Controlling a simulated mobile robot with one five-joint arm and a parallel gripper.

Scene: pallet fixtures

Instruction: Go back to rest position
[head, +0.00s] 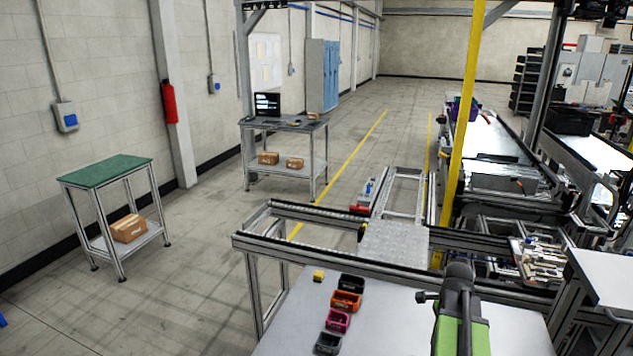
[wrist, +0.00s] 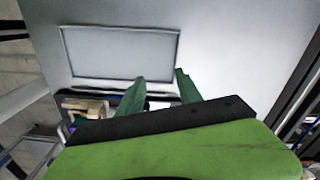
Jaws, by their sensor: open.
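My gripper (wrist: 161,84) shows in the wrist view with two green fingers set apart. Nothing is between the fingertips, and a pale grey surface lies beyond them. In the head view, my green and black arm stands at the lower right over a light grey table (head: 285,335); its fingers cannot be made out there. On the table, left of my arm, are a yellow block (head: 319,276) and a row of small bins: a black bin (head: 352,283), an orange bin (head: 346,301), a magenta bin (head: 337,321) and a dark grey bin (head: 327,343).
A metal conveyor frame (head: 300,215) runs behind the table. A yellow post (head: 462,120) stands behind my arm. A green-topped stand (head: 107,170) is at the left. Floor is clear between that stand and the conveyor. A rectangular framed panel (wrist: 120,52) shows in the wrist view.

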